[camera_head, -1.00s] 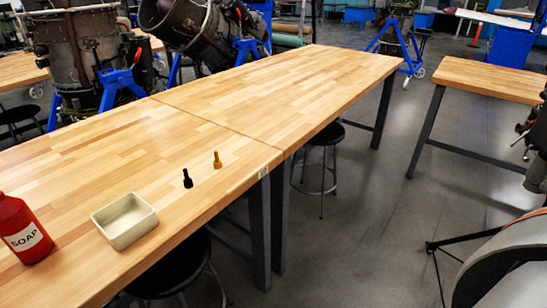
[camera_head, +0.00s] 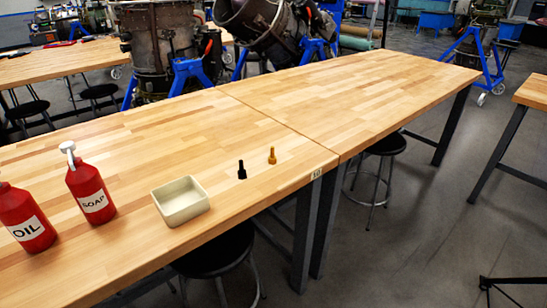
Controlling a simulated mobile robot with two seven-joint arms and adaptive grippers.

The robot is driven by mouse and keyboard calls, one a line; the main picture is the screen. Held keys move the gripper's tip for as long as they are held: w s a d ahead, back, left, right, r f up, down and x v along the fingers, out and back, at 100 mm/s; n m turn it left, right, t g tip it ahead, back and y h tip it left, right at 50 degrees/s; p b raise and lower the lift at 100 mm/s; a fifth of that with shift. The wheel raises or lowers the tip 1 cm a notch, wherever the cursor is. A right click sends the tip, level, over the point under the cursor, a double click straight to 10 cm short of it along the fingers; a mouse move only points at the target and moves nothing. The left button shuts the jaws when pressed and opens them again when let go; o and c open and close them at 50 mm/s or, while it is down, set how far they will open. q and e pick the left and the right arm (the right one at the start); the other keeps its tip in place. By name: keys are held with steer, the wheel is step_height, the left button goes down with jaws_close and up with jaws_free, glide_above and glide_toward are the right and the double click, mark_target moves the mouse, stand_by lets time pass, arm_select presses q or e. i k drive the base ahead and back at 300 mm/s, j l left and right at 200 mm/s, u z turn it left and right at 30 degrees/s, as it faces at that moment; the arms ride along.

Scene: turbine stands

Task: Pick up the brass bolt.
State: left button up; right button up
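The brass bolt (camera_head: 272,156) stands upright on the wooden table (camera_head: 130,150), near its front edge and close to the seam with the adjoining table. A black bolt (camera_head: 242,170) stands upright just to its left and slightly nearer, apart from it. Neither of my grippers shows in the head view, so nothing is seen touching the brass bolt.
A cream tray (camera_head: 181,202) that looks empty sits left of the bolts. Red bottles labelled SOAP (camera_head: 90,188) and OIL (camera_head: 25,220) stand further left. Stools (camera_head: 378,150) are under the front edge. The second table (camera_head: 350,95) is bare.

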mark_target(272, 159)
steer(key=i+l+u, duration=0.15)
steer(key=i+l, duration=0.15)
steer(key=i+l+u, duration=0.1)
steer(key=i+l, duration=0.15)
steer(key=l, duration=0.2)
steer(key=i+l+u, duration=0.15)
steer(key=l, duration=0.25)
steer(key=i+l+u, duration=0.15)
steer(key=i+l, duration=0.15)
steer(key=l, duration=0.15)
